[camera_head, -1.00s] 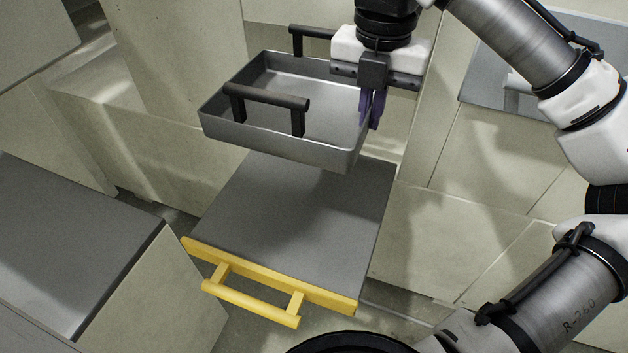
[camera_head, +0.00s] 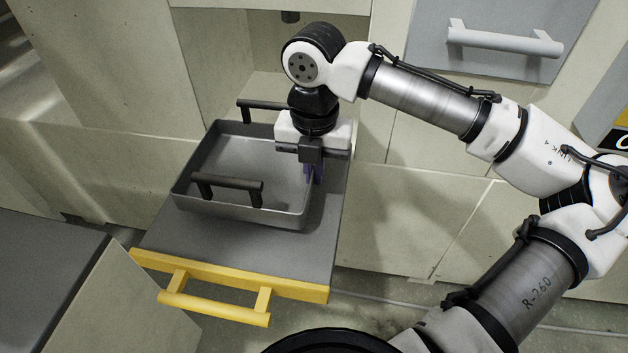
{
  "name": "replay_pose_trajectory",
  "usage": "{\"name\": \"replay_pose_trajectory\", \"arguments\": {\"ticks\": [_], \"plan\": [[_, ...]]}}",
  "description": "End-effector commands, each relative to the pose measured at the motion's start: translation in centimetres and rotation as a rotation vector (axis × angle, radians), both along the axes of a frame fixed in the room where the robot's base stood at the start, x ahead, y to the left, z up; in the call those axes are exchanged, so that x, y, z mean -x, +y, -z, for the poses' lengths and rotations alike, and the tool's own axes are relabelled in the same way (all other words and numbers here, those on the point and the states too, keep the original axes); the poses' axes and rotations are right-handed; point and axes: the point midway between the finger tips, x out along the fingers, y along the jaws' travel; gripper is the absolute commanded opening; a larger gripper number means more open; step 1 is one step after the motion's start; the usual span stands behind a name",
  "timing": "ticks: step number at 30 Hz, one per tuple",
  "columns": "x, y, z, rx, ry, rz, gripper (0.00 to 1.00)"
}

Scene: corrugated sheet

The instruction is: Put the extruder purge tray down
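The extruder purge tray (camera_head: 240,213) is a grey metal pan with two black bar handles, one at its near side and one at its far side. It looks level and is at or just above the grey top of a pulled-out shelf (camera_head: 240,254) with a yellow front; I cannot tell whether it touches. The fingers look shut on that wall, though the tips are partly hidden by the gripper body.
The shelf's yellow handle (camera_head: 215,306) sticks out towards me. A grey-topped cabinet (camera_head: 45,270) stands at the left. Pale panels enclose the back and right. A grey drawer front with a light handle (camera_head: 505,40) is at the upper right. Bare shelf top shows in front of the tray.

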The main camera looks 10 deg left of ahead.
Motion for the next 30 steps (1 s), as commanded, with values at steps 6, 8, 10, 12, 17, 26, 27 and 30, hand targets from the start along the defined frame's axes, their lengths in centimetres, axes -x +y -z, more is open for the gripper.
{"name": "replay_pose_trajectory", "arguments": {"ticks": [6, 8, 10, 12, 17, 26, 27, 30], "plan": [[0.0, 0.0, 2.6, 0.0, -0.002, 0.0, 0.0], [0.0, 0.0, 2.6, -0.001, -0.002, 0.0, 0.0], [0.0, 0.0, 2.5, -0.001, -0.002, 0.0, 0.0], [0.0, 0.0, 2.5, -0.001, -0.001, 0.0, 0.0], [0.0, 0.0, 2.9, 0.0, 0.001, -0.001, 0.05], [0.0, 0.0, 2.9, 0.001, 0.0, 0.0, 0.25], [0.0, 0.0, 2.9, 0.001, 0.0, 0.0, 0.25], [0.0, 0.0, 2.8, 0.001, 0.0, 0.0, 0.25]]}}
